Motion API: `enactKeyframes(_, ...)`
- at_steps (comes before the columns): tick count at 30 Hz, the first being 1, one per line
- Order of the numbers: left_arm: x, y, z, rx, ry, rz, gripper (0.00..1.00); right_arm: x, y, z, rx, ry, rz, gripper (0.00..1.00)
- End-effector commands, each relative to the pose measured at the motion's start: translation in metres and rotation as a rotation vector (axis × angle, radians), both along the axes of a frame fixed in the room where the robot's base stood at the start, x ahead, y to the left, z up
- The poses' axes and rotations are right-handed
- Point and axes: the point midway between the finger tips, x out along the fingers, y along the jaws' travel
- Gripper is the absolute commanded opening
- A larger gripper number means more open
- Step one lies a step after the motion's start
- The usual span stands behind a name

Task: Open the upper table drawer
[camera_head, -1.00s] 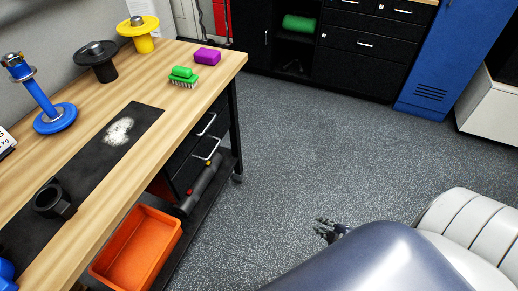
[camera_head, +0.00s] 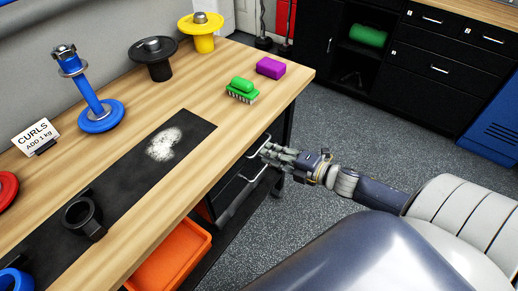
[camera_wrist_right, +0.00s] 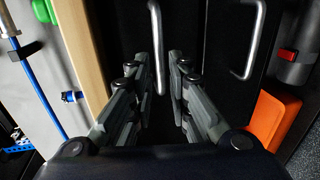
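The wooden-topped table (camera_head: 200,115) stands at the left in the head view, with dark drawers under its right end. The upper drawer front (camera_wrist_right: 125,40) shows in the right wrist view beside the table edge, with its metal handle (camera_wrist_right: 157,45); this handle also shows in the head view (camera_head: 259,146). The drawer looks shut. My right gripper (camera_head: 270,153) is at the upper handle. In the right wrist view its fingers (camera_wrist_right: 161,72) are apart, with the handle seen between them; contact cannot be told. My left gripper is not in view.
The lower drawer handle (camera_wrist_right: 250,40) is close by. An orange bin (camera_head: 172,255) is under the table. A green brush (camera_head: 242,90) and a purple block (camera_head: 271,68) lie near the table's corner. Grey floor (camera_head: 370,140) is clear towards the black cabinets (camera_head: 435,75).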

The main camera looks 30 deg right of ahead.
Motion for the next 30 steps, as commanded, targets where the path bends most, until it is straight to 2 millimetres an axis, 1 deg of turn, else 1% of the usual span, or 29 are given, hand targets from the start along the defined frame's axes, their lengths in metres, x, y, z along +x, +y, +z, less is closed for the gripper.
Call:
enactKeyframes(1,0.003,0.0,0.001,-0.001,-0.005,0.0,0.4,0.009,0.003,-0.001,0.001,-0.003,-0.002,0.17)
enactKeyframes(6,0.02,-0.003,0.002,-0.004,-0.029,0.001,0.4,0.029,0.011,-0.006,0.001,-0.002,-0.002,0.17)
enactKeyframes(9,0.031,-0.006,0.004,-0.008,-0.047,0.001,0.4,0.037,0.014,-0.008,0.001,-0.001,-0.002,0.17)
enactKeyframes(12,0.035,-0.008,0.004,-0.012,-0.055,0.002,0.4,0.042,0.017,-0.01,0.001,0.001,-0.002,0.17)
enactKeyframes(17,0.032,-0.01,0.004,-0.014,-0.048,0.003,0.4,0.045,0.019,-0.011,0.001,0.002,-0.001,0.17)
enactKeyframes(23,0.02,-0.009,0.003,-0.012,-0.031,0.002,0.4,0.045,0.019,-0.011,0.001,0.002,-0.001,0.17)
enactKeyframes(24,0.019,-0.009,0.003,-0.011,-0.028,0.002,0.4,0.045,0.019,-0.011,0.001,0.002,-0.001,0.13)
enactKeyframes(26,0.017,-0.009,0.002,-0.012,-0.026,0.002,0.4,0.045,0.019,-0.011,0.001,0.002,-0.001,0.0)
enactKeyframes(30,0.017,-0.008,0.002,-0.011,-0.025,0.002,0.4,0.045,0.019,-0.011,0.001,0.002,-0.001,0.0)
